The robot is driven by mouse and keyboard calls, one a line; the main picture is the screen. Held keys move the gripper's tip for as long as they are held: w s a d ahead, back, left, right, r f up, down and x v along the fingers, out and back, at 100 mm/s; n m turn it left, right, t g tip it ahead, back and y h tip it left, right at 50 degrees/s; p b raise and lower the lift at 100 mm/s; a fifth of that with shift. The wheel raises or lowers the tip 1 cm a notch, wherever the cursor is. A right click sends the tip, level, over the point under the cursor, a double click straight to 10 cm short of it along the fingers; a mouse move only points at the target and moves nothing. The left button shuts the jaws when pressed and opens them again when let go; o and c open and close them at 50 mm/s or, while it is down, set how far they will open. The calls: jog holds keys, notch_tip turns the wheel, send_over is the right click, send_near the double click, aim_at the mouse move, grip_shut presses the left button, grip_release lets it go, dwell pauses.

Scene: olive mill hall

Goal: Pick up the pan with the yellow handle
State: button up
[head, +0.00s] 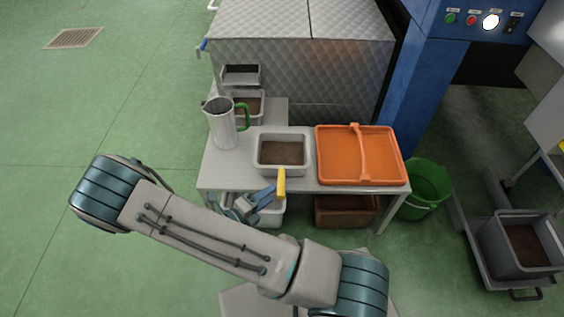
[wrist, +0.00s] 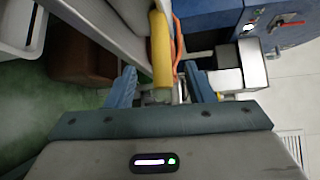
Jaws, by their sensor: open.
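The pan (head: 264,172) is a grey rectangular pan with brown contents, resting on the light table at its front edge. Its yellow handle (head: 281,182) sticks out over that edge toward me. In the wrist view the handle (wrist: 161,45) stands upright in the picture, between the blue fingertips. My gripper (head: 266,195) is open, just in front of the table edge and close beside the handle. The wrist view shows gaps between the handle and both fingers of my gripper (wrist: 160,73). I cannot tell whether the handle lies at finger depth.
An orange tray (head: 395,160) sits right of the pan, and a metal jug (head: 222,129) with a green handle stands left. Behind is another grey pan (head: 258,94). Under the table are a pale bin (head: 272,215) and a brown crate (head: 345,212). A green bucket (head: 425,190) stands right.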

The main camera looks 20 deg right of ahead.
aim_at(281, 185)
jog(key=b+x, duration=0.2)
jog(key=x, duration=0.4)
jog(key=shift+w+d+b, duration=0.25)
jog(key=shift+b, duration=0.15)
jog(key=shift+r, duration=0.15)
grip_shut()
